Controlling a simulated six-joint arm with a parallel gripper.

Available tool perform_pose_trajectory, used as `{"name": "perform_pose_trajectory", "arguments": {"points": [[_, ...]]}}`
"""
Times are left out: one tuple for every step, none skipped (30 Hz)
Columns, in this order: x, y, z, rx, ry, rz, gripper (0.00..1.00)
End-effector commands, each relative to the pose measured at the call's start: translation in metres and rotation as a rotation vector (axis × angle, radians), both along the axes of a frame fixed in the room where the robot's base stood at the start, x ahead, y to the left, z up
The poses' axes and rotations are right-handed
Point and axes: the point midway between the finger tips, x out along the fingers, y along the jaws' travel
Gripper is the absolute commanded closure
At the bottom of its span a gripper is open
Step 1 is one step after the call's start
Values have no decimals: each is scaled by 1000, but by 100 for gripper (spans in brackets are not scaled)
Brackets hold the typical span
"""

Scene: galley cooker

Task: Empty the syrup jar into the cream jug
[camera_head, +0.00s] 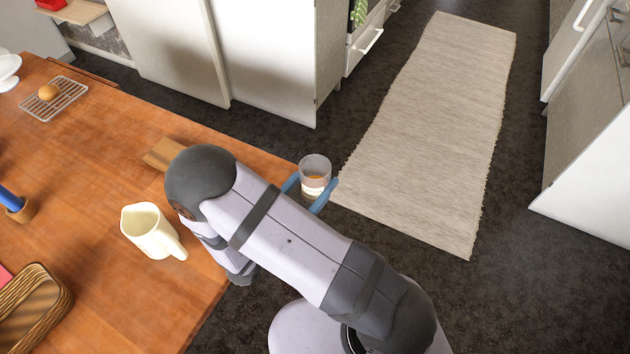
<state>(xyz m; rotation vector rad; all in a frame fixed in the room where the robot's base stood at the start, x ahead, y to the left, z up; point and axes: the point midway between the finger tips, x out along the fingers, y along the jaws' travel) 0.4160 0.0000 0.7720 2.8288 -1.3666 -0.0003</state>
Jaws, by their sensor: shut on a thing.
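The syrup jar (315,170) is a small clear glass with an amber layer inside and a pale band low on it. My gripper (318,188) has its blue fingers on either side of the jar and is shut on it. The jar looks upright and is held out past the right edge of the table, over the floor. The cream jug (148,228) is a cream-coloured pitcher standing on the wooden table, left of my arm. Its spout is at the upper left and its handle at the lower right. The inside of the jug is hard to see.
On the table (95,170) are a wooden board (160,155) partly behind my arm, a wire rack (62,97) with a round bun, a wicker basket (45,315), and a blue item in a brown holder (22,212). Bare tabletop surrounds the jug. A pale rug (440,120) lies beyond.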

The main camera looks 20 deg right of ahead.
Motion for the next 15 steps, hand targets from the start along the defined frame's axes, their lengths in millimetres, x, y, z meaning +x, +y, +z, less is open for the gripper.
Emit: {"name": "perform_pose_trajectory", "arguments": {"points": [[0, 0, 0, -1, -1, 0, 78], [0, 0, 0, -1, -1, 0, 78], [0, 0, 0, -1, -1, 0, 78], [0, 0, 0, -1, -1, 0, 78], [0, 0, 1, -1, -1, 0, 78], [0, 0, 1, -1, -1, 0, 78], [0, 0, 1, -1, -1, 0, 78], [0, 0, 1, -1, -1, 0, 78], [0, 0, 1, -1, -1, 0, 78], [0, 0, 1, -1, -1, 0, 78], [0, 0, 1, -1, -1, 1, 78], [0, 1, 2, 0, -1, 2, 78], [1, 2, 3, 0, -1, 4, 78], [1, 3, 4, 0, -1, 7, 78], [2, 4, 6, 0, -1, 11, 78]]}}
